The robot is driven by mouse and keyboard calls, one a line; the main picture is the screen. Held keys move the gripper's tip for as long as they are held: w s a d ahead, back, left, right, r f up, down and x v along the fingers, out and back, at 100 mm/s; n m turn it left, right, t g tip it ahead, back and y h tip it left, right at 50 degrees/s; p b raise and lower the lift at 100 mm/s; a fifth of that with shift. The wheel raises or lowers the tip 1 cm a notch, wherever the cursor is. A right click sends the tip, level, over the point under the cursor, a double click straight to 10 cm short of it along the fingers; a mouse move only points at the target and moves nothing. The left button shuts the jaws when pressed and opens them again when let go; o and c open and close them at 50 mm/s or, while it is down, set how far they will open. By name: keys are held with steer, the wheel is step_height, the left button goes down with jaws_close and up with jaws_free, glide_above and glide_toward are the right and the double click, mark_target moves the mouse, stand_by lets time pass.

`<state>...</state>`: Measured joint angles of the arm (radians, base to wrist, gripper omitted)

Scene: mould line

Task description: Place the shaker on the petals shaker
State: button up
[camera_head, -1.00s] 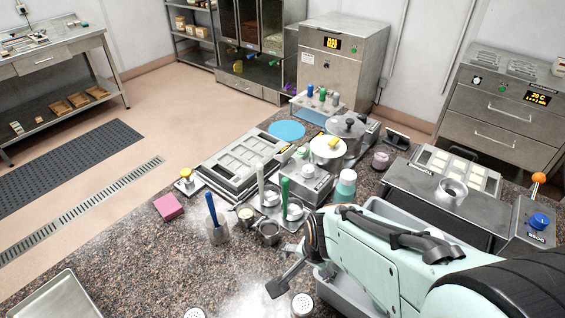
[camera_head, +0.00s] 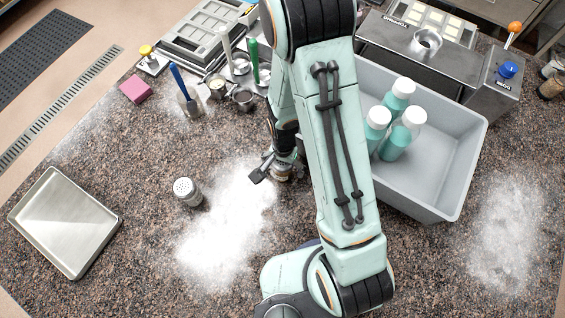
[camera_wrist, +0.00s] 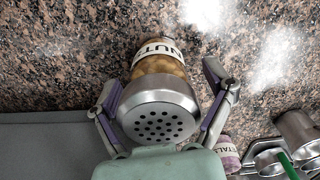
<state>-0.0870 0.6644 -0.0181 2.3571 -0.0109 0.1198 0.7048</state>
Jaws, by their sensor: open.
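The shaker (camera_wrist: 157,110), with a perforated metal cap, brown contents and a white label ending in "NUTS", stands between the spread fingers of my gripper (camera_wrist: 162,104). The fingers are on either side of its cap. In the head view my gripper (camera_head: 272,170) is low over the counter, and the arm partly hides this shaker (camera_head: 281,173). The petals shaker (camera_wrist: 228,158) is at the lower right in the wrist view, pinkish, with part of its label readable and its lower part cut off by my gripper. I cannot pick it out in the head view.
Another perforated-cap shaker (camera_head: 187,191) stands to the left. A grey bin (camera_head: 437,185) with white-capped teal bottles is at the right. A steel tray (camera_head: 62,222) lies front left. White powder covers part of the counter.

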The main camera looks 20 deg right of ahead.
steer(key=c, duration=1.1)
steer(key=shift+c, duration=0.2)
